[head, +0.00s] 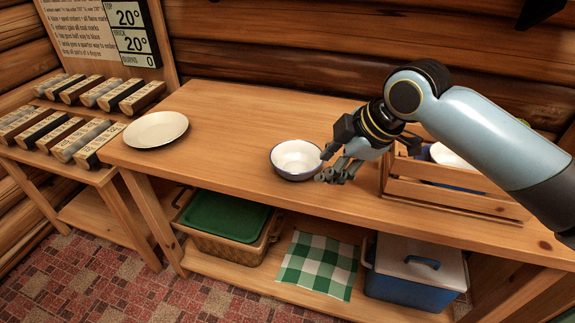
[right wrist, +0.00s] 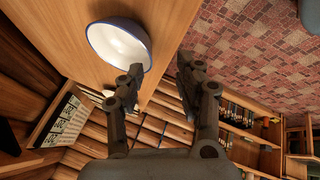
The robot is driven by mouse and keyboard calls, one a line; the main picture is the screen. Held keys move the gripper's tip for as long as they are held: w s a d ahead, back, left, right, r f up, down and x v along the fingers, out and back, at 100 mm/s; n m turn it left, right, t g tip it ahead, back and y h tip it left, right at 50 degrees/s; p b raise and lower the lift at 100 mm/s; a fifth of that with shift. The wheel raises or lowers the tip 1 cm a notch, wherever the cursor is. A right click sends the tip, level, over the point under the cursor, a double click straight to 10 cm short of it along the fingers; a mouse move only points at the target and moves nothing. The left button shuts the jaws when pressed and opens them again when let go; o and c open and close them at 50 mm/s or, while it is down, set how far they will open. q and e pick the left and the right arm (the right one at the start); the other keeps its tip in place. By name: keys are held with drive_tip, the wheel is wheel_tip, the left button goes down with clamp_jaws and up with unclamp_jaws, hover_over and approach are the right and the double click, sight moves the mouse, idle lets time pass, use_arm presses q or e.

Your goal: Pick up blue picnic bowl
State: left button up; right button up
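My left gripper is not in view.
A white plate (head: 156,129) lies at the table's left. A slatted wooden crate (head: 455,199) with dishes stands right, below my right arm. A basket with a green lid (head: 222,216), a checked cloth (head: 318,265) and a blue cooler (head: 412,290) sit on the lower shelf.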

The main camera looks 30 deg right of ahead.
sight(301, 173)
drive_tip(key=shift+n, duration=0.7)
drive_tip(key=w, duration=0.1)
drive_tip(key=w+f, duration=0.1)
drive_tip(key=w+a+f+b, duration=0.1)
drive_tip(key=w, duration=0.1)
drive_tip(key=x, duration=0.6)
drive_tip(key=shift+d+b, duration=0.15)
drive_tip(key=shift+b, duration=0.25)
clamp_jaws()
